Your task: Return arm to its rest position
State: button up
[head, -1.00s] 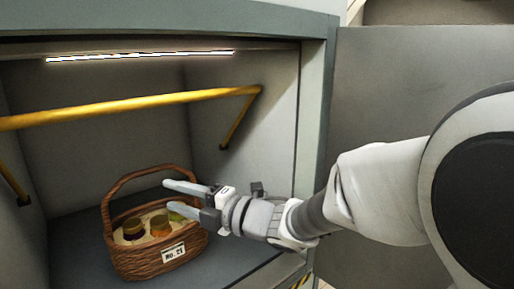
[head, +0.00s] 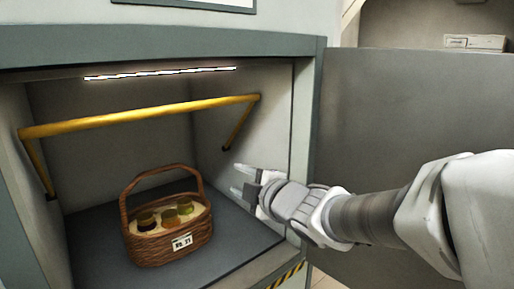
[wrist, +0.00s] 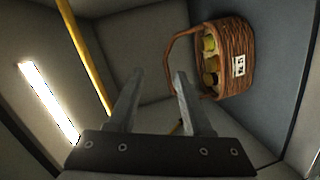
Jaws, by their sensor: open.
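My gripper (head: 243,182) is open and empty at the right side of the cabinet opening, apart from the basket. Its two fingers (wrist: 158,105) also show in the wrist view, spread with nothing between them. The brown wicker basket (head: 166,248) stands upright on the dark cabinet floor, with its handle up and a white number label on its front. Several jars with yellowish and dark lids sit inside it. The basket (wrist: 238,42) also shows in the wrist view, beyond the fingers at the upper right.
A yellow bar (head: 140,116) crosses the cabinet above the basket, under a bright strip light (head: 160,73). The cabinet's right side wall (head: 285,130) is close to my gripper. A grey panel (head: 400,110) stands right of the opening, behind my arm. Black-and-yellow striping (head: 287,275) marks the lower edge.

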jog(key=s+d+r+m+g+h+p, duration=0.1)
jog(key=s+d+m+h+p, duration=0.1)
jog(key=s+d+m+h, duration=0.4)
jog(key=s+d+r+m+g+h+p, duration=0.1)
jog(key=s+d+m+h+p, duration=0.1)
jog(key=d+m, duration=0.65)
jog(key=s+d+f+m+g+p, duration=0.1)
jog(key=s+m+g, duration=0.2)
jog(key=s, duration=0.5)
jog(key=s+d+f+m+g+p, duration=0.1)
jog(key=s+d+m+g+p, duration=0.1)
jog(key=s, duration=0.5)
jog(key=shift+s+f+m+g, duration=0.35)
jog(key=shift+f+m+g, duration=0.05)
jog(key=shift+m, duration=0.35)
